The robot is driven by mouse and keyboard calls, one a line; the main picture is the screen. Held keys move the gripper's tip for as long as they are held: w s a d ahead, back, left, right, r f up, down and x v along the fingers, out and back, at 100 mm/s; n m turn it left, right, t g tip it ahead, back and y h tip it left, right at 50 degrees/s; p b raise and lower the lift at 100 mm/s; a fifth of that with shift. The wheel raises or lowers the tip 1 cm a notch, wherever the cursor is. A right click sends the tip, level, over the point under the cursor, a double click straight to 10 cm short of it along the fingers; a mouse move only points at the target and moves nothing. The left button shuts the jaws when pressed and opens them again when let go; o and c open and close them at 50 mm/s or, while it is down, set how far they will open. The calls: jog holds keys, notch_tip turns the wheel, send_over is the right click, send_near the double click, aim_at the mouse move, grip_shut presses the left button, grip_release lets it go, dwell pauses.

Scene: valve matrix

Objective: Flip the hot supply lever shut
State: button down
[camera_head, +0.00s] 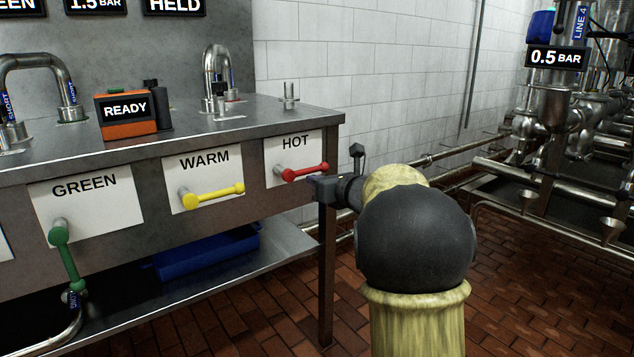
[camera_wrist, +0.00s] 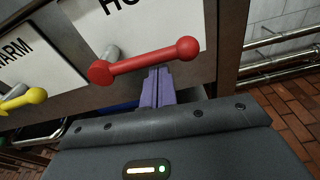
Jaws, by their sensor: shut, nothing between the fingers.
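The hot supply lever (camera_head: 302,173) is red with a ball end and sits on the white HOT plate (camera_head: 294,152) on the bench front. It lies nearly level, its ball end to the right of its pivot. In the wrist view the red lever (camera_wrist: 145,62) crosses the upper middle, its ball end tilted slightly up to the right. In the head view my gripper (camera_head: 318,188) is beside the lever's ball end, at the bench's right corner.
The yellow WARM lever (camera_head: 215,195) is level, left of the HOT lever. The green GREEN lever (camera_head: 66,257) hangs down. A blue bin (camera_head: 207,251) sits on the lower shelf. A bench leg (camera_head: 326,270) stands below my gripper. Pipes (camera_head: 440,157) run at the right.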

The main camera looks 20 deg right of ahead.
notch_tip(320, 180, down, 4)
jog(key=b, duration=0.4)
jog(key=p+v, duration=0.5)
jog(key=v, duration=0.4)
jog(key=shift+s+r, duration=0.2)
jog(key=shift+r, duration=0.2)
